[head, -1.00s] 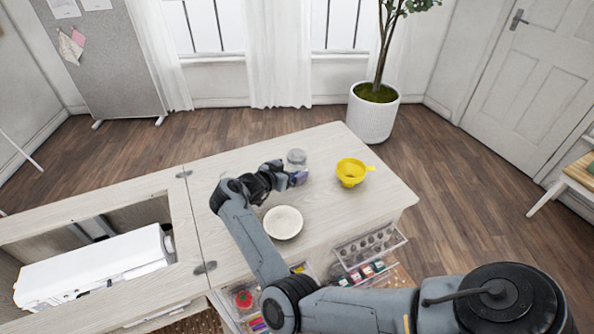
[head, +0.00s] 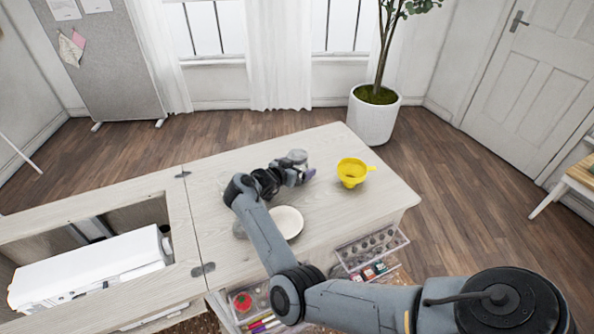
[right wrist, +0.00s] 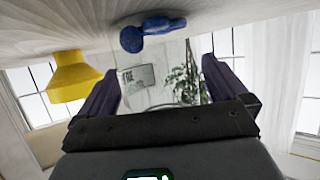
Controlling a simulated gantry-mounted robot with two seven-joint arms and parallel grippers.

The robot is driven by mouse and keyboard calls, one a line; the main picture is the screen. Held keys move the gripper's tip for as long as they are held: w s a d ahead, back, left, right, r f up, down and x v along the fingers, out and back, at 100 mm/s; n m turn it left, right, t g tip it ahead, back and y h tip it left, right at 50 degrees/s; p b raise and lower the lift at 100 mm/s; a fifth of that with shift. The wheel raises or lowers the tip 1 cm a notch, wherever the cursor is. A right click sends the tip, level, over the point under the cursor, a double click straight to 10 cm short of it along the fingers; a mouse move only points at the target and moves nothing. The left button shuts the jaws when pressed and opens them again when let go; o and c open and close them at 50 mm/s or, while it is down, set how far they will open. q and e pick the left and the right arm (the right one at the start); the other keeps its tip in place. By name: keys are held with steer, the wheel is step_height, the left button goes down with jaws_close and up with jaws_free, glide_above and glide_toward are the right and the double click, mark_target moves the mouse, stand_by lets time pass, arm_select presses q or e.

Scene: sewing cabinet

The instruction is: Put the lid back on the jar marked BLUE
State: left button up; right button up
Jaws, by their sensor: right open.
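A clear jar (head: 297,157) stands on the light wooden tabletop, partly hidden by my right gripper (head: 304,176). In the right wrist view the two dark purple fingers are apart, and a clear jar with a small pale label (right wrist: 138,77) shows between them. I cannot read the label's word for sure. A blue item (right wrist: 150,32) shows near the tabletop there; I cannot tell whether it is inside the jar. Whether the fingers touch the jar is unclear. I cannot make out a lid. My left gripper is not in view.
A yellow funnel (head: 352,171) stands right of the jar; the wrist view shows it too (right wrist: 74,76). A white round dish (head: 289,221) lies nearer me, beside my forearm. A grey roundish item (head: 240,230) shows left of my arm. Clear drawers (head: 371,247) stick out at the front.

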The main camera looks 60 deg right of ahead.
mark_target(301, 156)
steer(key=c, duration=1.1)
steer(key=shift+c, duration=0.2)
steer(key=shift+r, duration=0.15)
steer(key=shift+r+p, duration=0.3)
steer(key=shift+r, duration=0.2)
step_height(301, 156, up, 3)
steer(key=shift+f+p, duration=0.1)
steer(key=shift+p, duration=0.5)
steer(key=shift+s+d+r+p, duration=0.15)
steer(key=shift+s+r+p, duration=0.3)
steer(key=shift+s+r, duration=0.25)
steer(key=s+d+r+p, duration=0.1)
steer(key=s+r+p, duration=0.2)
steer(key=s, duration=0.7)
step_height(301, 156, up, 3)
steer(key=shift+d+f, duration=0.2)
steer(key=shift+d, duration=0.15)
